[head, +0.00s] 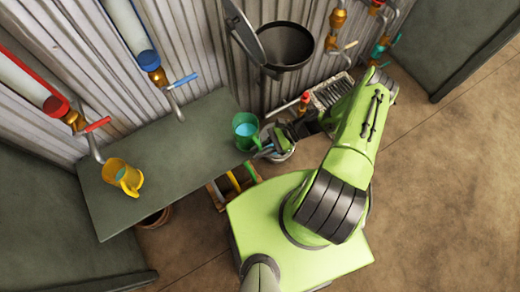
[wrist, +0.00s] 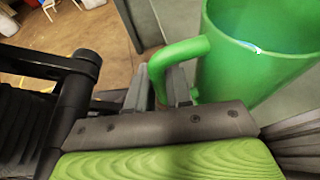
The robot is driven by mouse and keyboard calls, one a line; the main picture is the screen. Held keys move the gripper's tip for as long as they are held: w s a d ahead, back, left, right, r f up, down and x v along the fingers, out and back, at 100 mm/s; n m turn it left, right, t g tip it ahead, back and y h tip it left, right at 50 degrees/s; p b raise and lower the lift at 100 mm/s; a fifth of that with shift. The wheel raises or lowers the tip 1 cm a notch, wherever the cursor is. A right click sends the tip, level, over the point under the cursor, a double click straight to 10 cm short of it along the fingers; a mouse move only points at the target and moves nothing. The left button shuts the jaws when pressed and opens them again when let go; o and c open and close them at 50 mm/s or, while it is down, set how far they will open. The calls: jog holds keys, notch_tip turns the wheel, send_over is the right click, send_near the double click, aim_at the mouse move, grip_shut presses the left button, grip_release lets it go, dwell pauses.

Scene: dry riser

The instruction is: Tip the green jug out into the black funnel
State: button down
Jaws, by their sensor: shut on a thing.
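The green jug (head: 246,130) is upright at the right end of the grey shelf, with blue liquid showing inside in the head view. My gripper (head: 268,148) is at the jug's right side. In the wrist view the fingers of my gripper (wrist: 180,88) are shut on the handle of the green jug (wrist: 245,65). I cannot tell whether the jug touches the shelf. The black funnel (head: 287,46) is mounted against the corrugated wall, above and to the right of the jug in the head view, with a dark round lid (head: 242,30) beside it.
A yellow jug (head: 123,176) with blue liquid stands on the left part of the grey shelf (head: 180,150). Pipes with a red valve (head: 97,125) and a blue valve (head: 183,80) hang over the shelf. Floor is free at right.

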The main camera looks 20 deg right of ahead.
aim_at(260, 146)
jog(key=shift+r+p, duration=1.8)
jog(key=shift+r, duration=1)
jog(key=shift+f, duration=0.1)
